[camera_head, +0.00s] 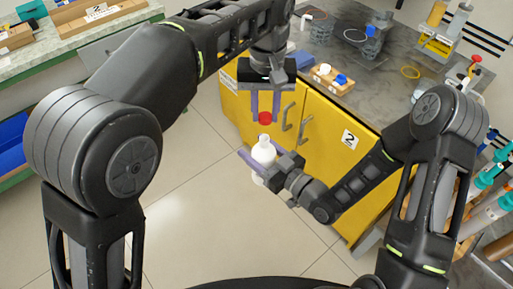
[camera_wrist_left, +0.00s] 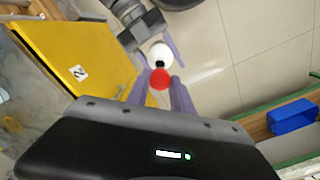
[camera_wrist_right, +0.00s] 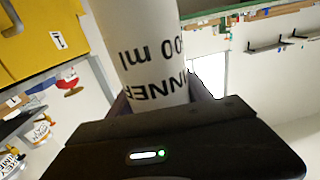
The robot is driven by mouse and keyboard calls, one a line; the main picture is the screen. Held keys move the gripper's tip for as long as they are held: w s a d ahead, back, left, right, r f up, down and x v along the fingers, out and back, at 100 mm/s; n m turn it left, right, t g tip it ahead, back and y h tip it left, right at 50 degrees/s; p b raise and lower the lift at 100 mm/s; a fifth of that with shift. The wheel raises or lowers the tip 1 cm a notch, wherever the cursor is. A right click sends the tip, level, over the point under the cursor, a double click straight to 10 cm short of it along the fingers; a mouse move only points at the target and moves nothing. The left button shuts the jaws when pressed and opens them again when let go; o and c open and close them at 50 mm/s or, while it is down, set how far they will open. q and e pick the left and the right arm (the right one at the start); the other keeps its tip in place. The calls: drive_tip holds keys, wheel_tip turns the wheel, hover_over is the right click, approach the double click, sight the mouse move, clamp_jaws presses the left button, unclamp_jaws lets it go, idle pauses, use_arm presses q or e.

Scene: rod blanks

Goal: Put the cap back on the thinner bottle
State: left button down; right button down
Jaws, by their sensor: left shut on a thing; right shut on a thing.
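A red cap (camera_head: 265,118) is held between the purple fingers of my left gripper (camera_head: 265,108), which is shut on it. A white bottle (camera_head: 264,151) with a narrow neck is held upright by my right gripper (camera_head: 262,163), shut around its body. The cap is above the bottle's neck, with a small gap between them in the head view. In the left wrist view the red cap (camera_wrist_left: 160,78) is beside the white bottle top (camera_wrist_left: 161,52) and its dark mouth. In the right wrist view the bottle body (camera_wrist_right: 140,50) shows printed text, partly "00 ml".
Both grippers are over open floor in front of the yellow cabinet (camera_head: 345,140). Its grey counter (camera_head: 380,95) holds a wooden tray (camera_head: 326,84) with blue and white pieces, and a yellow ring (camera_head: 410,72). A blue bin (camera_wrist_left: 292,117) shows in the left wrist view.

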sight(264, 138)
use_arm(q)
drive_tip(key=shift+f, duration=0.15)
drive_tip(key=shift+a+f, duration=0.1)
drive_tip(key=shift+f, duration=1.75)
drive_tip(key=shift+s+f, duration=0.1)
drive_tip(key=shift+f, duration=0.8)
drive_tip(key=shift+f, duration=0.55)
idle(0.5)
